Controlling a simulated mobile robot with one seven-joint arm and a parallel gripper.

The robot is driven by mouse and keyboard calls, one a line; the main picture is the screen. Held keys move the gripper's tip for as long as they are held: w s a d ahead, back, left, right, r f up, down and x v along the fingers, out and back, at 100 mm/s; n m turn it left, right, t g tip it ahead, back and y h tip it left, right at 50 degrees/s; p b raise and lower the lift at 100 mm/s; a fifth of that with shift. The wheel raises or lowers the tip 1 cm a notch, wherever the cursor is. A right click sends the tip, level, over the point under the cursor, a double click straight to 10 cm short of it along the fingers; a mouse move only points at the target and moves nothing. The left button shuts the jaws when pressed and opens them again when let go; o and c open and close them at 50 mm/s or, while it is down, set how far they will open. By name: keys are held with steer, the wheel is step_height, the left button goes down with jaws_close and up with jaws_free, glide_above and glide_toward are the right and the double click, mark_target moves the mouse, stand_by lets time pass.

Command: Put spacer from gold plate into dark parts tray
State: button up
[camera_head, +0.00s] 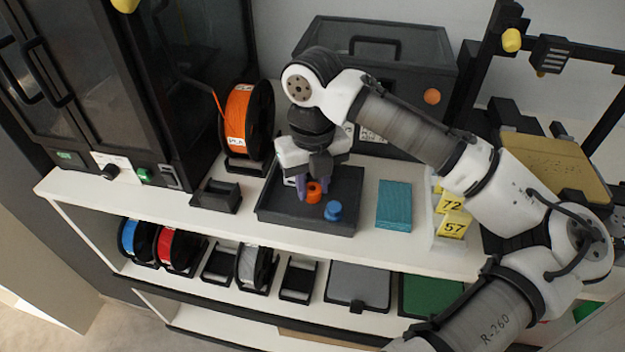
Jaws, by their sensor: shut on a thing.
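My gripper (313,190) is shut on the orange spacer (314,193), a small ring-like piece between its purple fingers. Gripper and spacer are over the dark parts tray (285,214). I cannot tell whether the spacer touches the tray floor or hangs just above it. A small blue part (333,211) stands in the tray, just right of and nearer than the spacer. The gold plate (553,162) lies on the printer at the far right, and my arm covers part of its left side.
A teal block (394,204) and yellow number tags (452,225) stand right of the tray. An orange filament spool (247,125) and an empty black holder (217,196) are on its left. A dark case (420,85) stands behind.

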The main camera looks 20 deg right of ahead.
mark_target(313, 187)
steer(key=shift+f, duration=0.1)
steer(key=shift+f, duration=0.15)
steer(key=o, duration=0.9)
steer(key=shift+o, duration=0.2)
steer(key=shift+r, duration=0.2)
step_height(313, 187, up, 12)
